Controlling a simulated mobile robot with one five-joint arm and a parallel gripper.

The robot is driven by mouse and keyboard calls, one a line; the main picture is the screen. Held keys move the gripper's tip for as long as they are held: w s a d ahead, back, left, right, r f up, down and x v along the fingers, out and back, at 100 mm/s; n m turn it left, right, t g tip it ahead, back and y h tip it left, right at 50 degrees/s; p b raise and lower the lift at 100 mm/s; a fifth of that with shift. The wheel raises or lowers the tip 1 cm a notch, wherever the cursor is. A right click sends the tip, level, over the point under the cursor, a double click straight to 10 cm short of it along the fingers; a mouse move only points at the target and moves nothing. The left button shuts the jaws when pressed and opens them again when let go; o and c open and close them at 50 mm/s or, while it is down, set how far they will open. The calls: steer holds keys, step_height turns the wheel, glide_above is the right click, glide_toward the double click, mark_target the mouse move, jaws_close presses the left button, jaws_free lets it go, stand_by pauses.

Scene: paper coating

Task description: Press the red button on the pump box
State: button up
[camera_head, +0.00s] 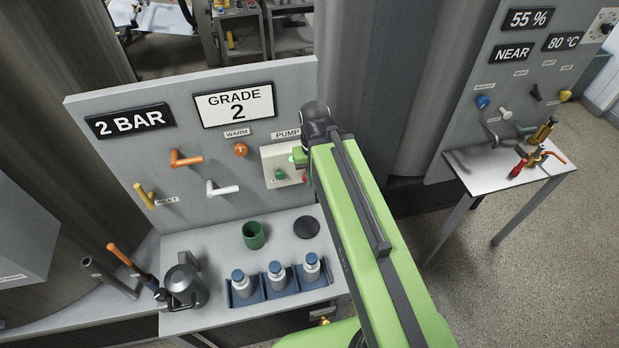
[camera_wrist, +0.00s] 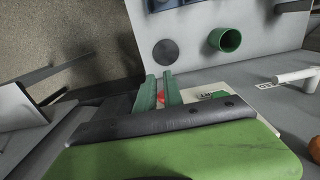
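The pump box (camera_head: 270,158) is a pale box on the grey panel under the PUMP label. It carries a green button (camera_head: 280,175) and a red button (camera_head: 304,178), the latter partly hidden by my arm. In the wrist view the red button (camera_wrist: 160,97) shows between the two green fingers of my gripper (camera_wrist: 159,76). A narrow gap separates the fingers and they hold nothing. The pump box (camera_wrist: 198,93) lies right beside them in that view. I cannot tell whether a finger touches the red button.
Orange (camera_head: 187,158), white (camera_head: 222,188) and yellow (camera_head: 145,195) handles stick out from the panel. On the shelf below stand a green cup (camera_head: 253,235), a dark disc (camera_head: 306,227), several blue-capped bottles (camera_head: 277,275) and a dark jug (camera_head: 184,286). A side table (camera_head: 490,165) stands at right.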

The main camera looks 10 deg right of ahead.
jaws_close()
steer(key=shift+s, duration=0.2)
stand_by(1.1)
